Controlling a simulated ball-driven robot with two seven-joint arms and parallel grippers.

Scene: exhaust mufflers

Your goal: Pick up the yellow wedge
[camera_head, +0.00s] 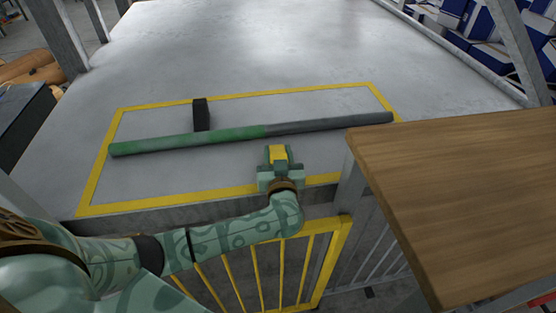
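A small yellow wedge (278,152) shows at the front of the grey table, inside the yellow marked rectangle. My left gripper (279,160) is at the wedge, with its green fingers on either side of it. The yellow fills most of the space between the fingers. The view is too small to tell whether the fingers press on it or whether it rests on the table. The gripper's body hides the wedge's near side. My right gripper is not in view.
A long green and grey bar (250,134) lies across the marked area behind the wedge. A black block (201,114) stands behind the bar. A wooden tabletop (460,190) is close on the right. A yellow railing (270,270) runs below the table's front edge.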

